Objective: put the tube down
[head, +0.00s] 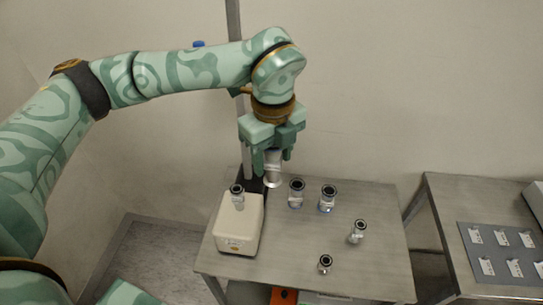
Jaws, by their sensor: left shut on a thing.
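My left gripper (272,150) hangs pointing down over the back of the grey table, shut on a short metallic tube (273,172). The tube is upright, with a flared lower rim; its upper part is hidden between the fingers. I cannot tell whether its lower end touches anything. Similar short tubes with dark ring tops stand on the table just right of it, one (297,193) nearer and one (328,198) further right. My right gripper is not in view.
A cream box-shaped device (238,228) stands on the grey table (290,245), with a ring-topped fitting (237,195) on it. Smaller fittings stand at right (357,232) and front (325,264). The table's middle is clear. A second table (440,215) holds a dark mat (497,236) with several small pieces.

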